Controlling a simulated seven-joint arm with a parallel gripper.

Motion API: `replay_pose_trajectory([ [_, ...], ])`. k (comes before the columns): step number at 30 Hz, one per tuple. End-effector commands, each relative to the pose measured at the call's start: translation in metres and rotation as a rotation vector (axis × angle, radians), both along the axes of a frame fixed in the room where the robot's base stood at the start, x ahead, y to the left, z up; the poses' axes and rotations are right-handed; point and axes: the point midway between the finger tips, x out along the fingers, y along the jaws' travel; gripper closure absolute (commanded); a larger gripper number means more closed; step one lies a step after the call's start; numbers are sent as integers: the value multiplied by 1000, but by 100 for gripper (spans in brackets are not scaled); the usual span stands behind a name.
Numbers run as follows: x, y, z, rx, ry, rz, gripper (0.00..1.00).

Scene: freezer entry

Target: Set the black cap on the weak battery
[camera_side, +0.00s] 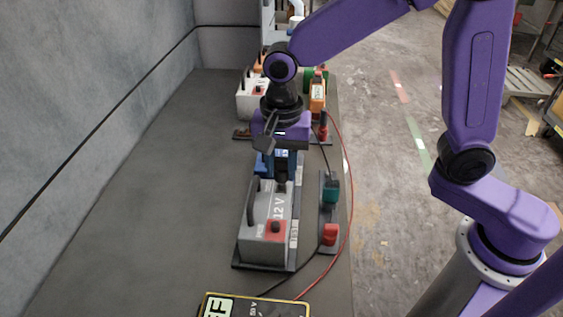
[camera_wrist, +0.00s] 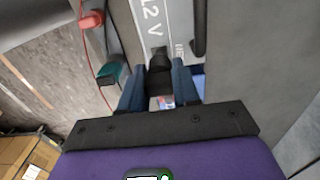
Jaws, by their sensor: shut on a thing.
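A grey battery marked 12 V (camera_side: 255,240) stands upright on a dark base in the middle of the bench. It has a black handle and a red square around one terminal at its near end. It also shows in the wrist view (camera_wrist: 147,18). I cannot read which battery is the weak one. My gripper (camera_side: 281,175), with blue fingers, points down at the far end of this battery. In the wrist view its fingers (camera_wrist: 158,84) are shut on a small black cap (camera_wrist: 159,66). The cap is at the battery's far top end; whether it touches the terminal is hard to tell.
A teal clamp (camera_side: 330,191) and a red clamp (camera_side: 330,234) stand on a strip right of the battery, with black and red cables. A white battery (camera_side: 248,104) and an orange device (camera_side: 317,93) stand behind. A yellow-edged panel (camera_side: 265,308) lies in front. The left bench is clear.

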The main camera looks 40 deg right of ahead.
Motion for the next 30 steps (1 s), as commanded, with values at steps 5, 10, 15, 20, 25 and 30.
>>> replay_pose_trajectory([
  [5, 0, 0, -3, -1, 1, 0, 98],
  [10, 0, 0, -7, -1, 1, 0, 98],
  [15, 0, 0, -10, -1, 1, 0, 98],
  [20, 0, 0, -13, 0, 0, 0, 98],
  [25, 0, 0, -16, -1, 1, 1, 98],
  [30, 0, 0, -19, -1, 1, 1, 98],
])
